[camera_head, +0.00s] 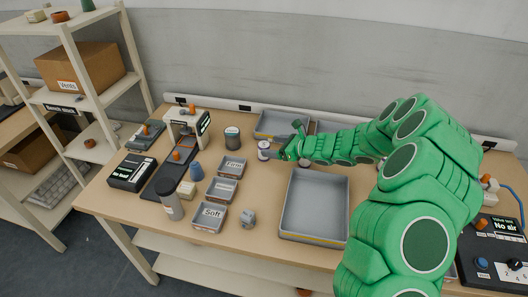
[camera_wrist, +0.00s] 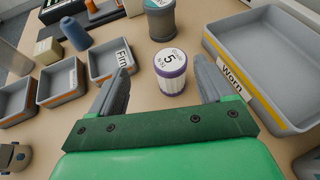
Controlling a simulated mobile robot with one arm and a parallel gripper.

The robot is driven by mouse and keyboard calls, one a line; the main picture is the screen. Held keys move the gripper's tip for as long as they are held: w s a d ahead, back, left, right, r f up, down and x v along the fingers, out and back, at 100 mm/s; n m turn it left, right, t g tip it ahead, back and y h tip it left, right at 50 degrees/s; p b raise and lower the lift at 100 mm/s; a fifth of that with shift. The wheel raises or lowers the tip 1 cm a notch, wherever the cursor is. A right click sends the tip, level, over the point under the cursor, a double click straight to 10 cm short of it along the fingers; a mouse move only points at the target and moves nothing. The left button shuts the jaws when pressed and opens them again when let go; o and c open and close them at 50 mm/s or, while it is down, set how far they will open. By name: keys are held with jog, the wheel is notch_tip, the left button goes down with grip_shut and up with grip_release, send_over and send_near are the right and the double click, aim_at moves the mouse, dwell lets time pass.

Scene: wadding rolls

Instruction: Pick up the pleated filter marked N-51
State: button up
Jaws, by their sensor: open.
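A short white cylinder with purple bands, the pleated filter (camera_wrist: 171,76), stands upright on the table. Its top label shows a large 5 with smaller print that I cannot read for sure. In the head view the filter (camera_head: 264,152) stands just left of my gripper (camera_head: 288,146). In the wrist view my gripper (camera_wrist: 160,68) is open and empty. Its two fingers lie on either side of the filter in the picture, with gaps on both sides. Whether the fingertips are level with the filter is hard to tell.
A grey jar (camera_head: 232,138) stands beyond the filter. A tray labelled Worn (camera_wrist: 260,97) lies close to the right finger. Small trays, one labelled Firm (camera_wrist: 116,74), lie to the left. A large empty tray (camera_head: 314,207) sits in front of my arm.

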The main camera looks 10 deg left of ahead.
aim_at(260, 147)
jog(key=shift+w+d+f+m, duration=0.25)
jog(key=shift+w+f, duration=0.1)
jog(key=shift+f, duration=0.2)
jog(key=shift+w+d+f+m, duration=0.15)
jog(key=shift+w+f+m, duration=0.15)
jog(key=shift+f, duration=0.25)
jog(key=shift+a+f+t, duration=0.1)
jog(key=shift+a+t, duration=0.05)
jog(key=shift+t, duration=0.15)
jog(key=shift+x, duration=3.75)
jog(key=shift+s+a, duration=0.1)
jog(key=shift+c, duration=0.3)
jog(key=c, duration=1)
